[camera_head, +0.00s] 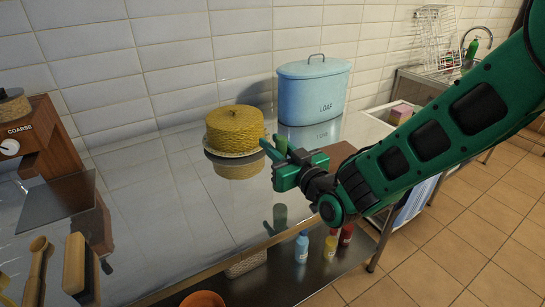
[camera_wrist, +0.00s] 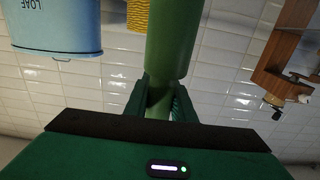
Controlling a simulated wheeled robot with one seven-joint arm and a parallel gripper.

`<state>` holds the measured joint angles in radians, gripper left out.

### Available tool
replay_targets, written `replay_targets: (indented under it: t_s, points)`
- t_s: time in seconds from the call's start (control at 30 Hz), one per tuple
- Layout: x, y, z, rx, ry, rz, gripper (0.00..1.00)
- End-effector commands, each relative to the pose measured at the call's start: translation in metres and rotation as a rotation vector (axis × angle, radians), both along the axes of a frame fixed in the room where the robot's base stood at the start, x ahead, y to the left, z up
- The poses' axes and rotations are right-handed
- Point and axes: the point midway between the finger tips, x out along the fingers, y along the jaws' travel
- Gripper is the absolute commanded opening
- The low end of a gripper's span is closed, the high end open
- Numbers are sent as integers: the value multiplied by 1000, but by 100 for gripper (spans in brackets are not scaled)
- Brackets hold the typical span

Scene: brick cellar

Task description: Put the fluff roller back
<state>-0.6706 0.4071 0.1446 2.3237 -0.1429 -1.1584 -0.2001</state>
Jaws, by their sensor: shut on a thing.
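My gripper (camera_head: 279,153) is above the shiny grey counter, in front of the blue bin and to the right of the yellow woven item. In the wrist view my gripper (camera_wrist: 160,100) is shut on a green roller (camera_wrist: 172,45), a thick cylinder with a narrower part between the jaws. The roller extends away from the palm.
The yellow woven item (camera_head: 234,128) and the blue LOAF bin (camera_head: 313,90) stand at the back. A wooden grinder (camera_head: 52,140), brush (camera_head: 75,263) and wooden spoon (camera_head: 36,270) are at left. Small bottles (camera_head: 302,247) stand on the lower shelf. The counter's middle is clear.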

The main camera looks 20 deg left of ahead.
Motion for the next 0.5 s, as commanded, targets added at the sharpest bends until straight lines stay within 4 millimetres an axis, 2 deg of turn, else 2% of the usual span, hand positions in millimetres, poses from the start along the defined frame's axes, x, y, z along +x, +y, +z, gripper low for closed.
replay_targets:
  t_s: [0.07,0.3,0.5]
  points:
    - [1,0,-3,1,2,0,5]
    - [1,-1,-33,0,3,0,5]
    - [1,-1,-41,1,0,-1,5]
